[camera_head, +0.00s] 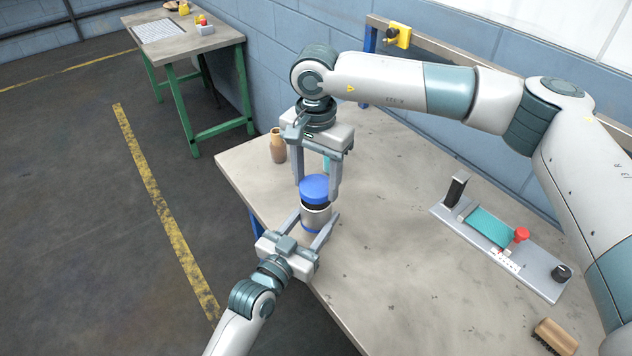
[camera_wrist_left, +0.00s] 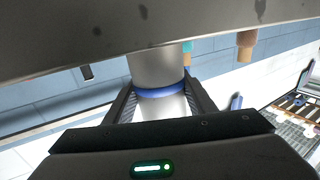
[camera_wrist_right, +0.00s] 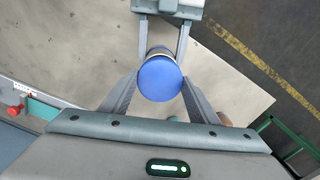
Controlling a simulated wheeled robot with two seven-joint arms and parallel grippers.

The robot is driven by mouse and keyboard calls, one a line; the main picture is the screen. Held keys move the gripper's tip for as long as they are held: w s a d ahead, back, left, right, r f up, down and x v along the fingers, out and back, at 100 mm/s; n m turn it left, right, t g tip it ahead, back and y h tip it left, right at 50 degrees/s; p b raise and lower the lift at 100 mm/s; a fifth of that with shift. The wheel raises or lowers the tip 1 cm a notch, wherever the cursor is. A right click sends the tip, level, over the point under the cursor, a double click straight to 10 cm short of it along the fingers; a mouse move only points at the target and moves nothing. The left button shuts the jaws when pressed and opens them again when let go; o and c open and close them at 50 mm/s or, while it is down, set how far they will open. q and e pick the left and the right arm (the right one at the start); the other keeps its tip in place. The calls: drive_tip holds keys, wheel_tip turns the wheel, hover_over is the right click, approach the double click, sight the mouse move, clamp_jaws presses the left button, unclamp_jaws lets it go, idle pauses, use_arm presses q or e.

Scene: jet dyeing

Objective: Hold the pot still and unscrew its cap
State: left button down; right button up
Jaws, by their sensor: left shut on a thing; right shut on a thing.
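The pot (camera_head: 315,217) is a grey metallic cylinder with a blue band low down, standing upright near the left edge of the table. Its blue round cap (camera_head: 314,189) sits on top, with a dark ring under it. My left gripper (camera_head: 318,228) is shut around the pot's body from the front, low down; the left wrist view shows the pot (camera_wrist_left: 160,105) between both fingers. My right gripper (camera_head: 318,190) points down from above and is shut on the cap, whose round top (camera_wrist_right: 160,79) lies between its fingers in the right wrist view.
A brown bottle (camera_head: 278,150) stands behind the pot to the left, and a teal thing (camera_head: 326,164) shows partly behind the right gripper. A panel with a red knob (camera_head: 521,235) and a brown block (camera_head: 555,337) lie at the right. The table's middle is clear.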

sight(316, 185)
drive_tip(key=shift+r, duration=0.15)
idle(0.3)
drive_tip(key=shift+r, duration=1.95)
use_arm(q)
drive_tip(key=c, duration=0.7)
unclamp_jaws()
drive_tip(key=b+v, duration=0.1)
drive_tip(key=v, duration=1.1)
drive_tip(key=shift+b, duration=0.4)
use_arm(e)
drive_tip(key=shift+f, duration=0.9)
